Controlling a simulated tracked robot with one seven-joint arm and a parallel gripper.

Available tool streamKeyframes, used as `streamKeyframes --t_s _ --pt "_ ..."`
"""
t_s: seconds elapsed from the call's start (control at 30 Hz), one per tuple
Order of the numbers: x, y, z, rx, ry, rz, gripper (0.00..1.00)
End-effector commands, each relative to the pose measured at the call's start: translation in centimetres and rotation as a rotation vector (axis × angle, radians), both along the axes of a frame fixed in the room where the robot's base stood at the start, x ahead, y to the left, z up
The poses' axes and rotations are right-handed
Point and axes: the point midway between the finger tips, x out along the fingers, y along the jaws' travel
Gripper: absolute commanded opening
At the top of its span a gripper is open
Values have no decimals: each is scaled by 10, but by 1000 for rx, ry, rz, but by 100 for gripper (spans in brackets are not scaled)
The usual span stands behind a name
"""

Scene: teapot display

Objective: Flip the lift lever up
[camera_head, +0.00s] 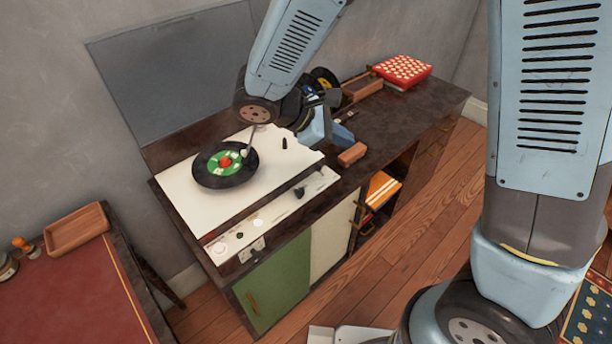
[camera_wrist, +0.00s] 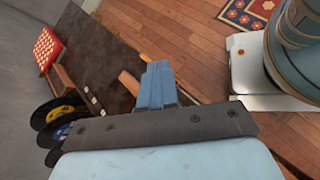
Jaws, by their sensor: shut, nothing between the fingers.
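A white record player deck (camera_head: 215,210) is set in the dark cabinet top. A black record (camera_head: 225,180) with a green label and a red centre lies on it, and a thin tonearm (camera_head: 249,141) stands at its upper right edge. A small black upright piece (camera_head: 284,144) on the deck may be the lift lever; its position is hard to tell. My gripper (camera_head: 343,132) is beyond the deck's right end, apart from that piece. In the wrist view, its blue fingers (camera_wrist: 158,84) are together and empty. The deck is not clearly visible in that view.
A brown block (camera_head: 352,154) lies close to my gripper. Records (camera_wrist: 55,120) stand near a wooden box (camera_head: 363,87) and a red patterned box (camera_head: 402,71) at the back. A black knob (camera_head: 299,192) is on the front panel. A red-topped table (camera_head: 70,290) stands left.

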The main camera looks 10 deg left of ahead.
Motion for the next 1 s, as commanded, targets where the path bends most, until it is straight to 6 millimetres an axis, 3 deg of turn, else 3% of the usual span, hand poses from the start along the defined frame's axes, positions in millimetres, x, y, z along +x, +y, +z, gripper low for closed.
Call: streamKeyframes --t_s 0.03,0.3,0.5,0.7,1.0 --pt "-3 16 -12 -49 14 63 0" --pt "-25 85 -66 -288 45 372 0" --pt "-46 123 -100 -419 43 551 0" --pt "-58 140 -116 -478 39 635 0" --pt "-59 143 -118 -485 38 645 0"
